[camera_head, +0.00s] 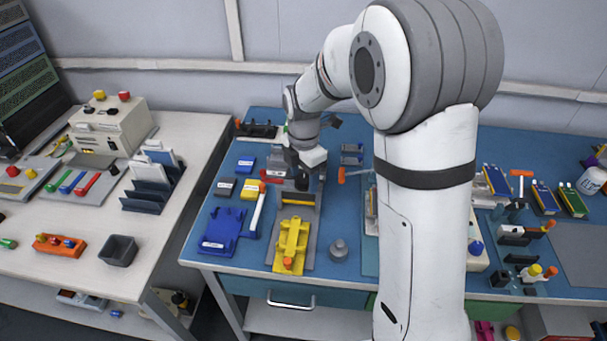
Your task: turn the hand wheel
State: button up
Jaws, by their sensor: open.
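My gripper (303,170) is at the end of my white arm, over the back middle of the blue bench. It points down and sits just above a grey fixture (309,240) with a dark upper part and a yellow slide in front. I cannot make out a hand wheel clearly; the gripper and wrist cover the back of the fixture. The gripper looks empty, and its fingers are too small to see in detail. I cannot tell whether it touches the fixture.
A blue tray-like part (222,230) and a white-and-red stick (257,210) lie left of the fixture. A grey knobbed piece (338,249) stands to its right. An orange-headed tool (354,173) is close to the gripper's right.

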jog(key=c, duration=1)
jog(key=shift+m, duration=0.4)
jog(key=m, duration=0.4)
jog(key=shift+m, duration=0.3)
jog(key=m, duration=0.4)
jog(key=shift+m, duration=0.3)
jog(key=m, duration=0.7)
jog(key=shift+b, duration=0.3)
jog(key=m, duration=0.6)
jog(key=shift+m, duration=0.3)
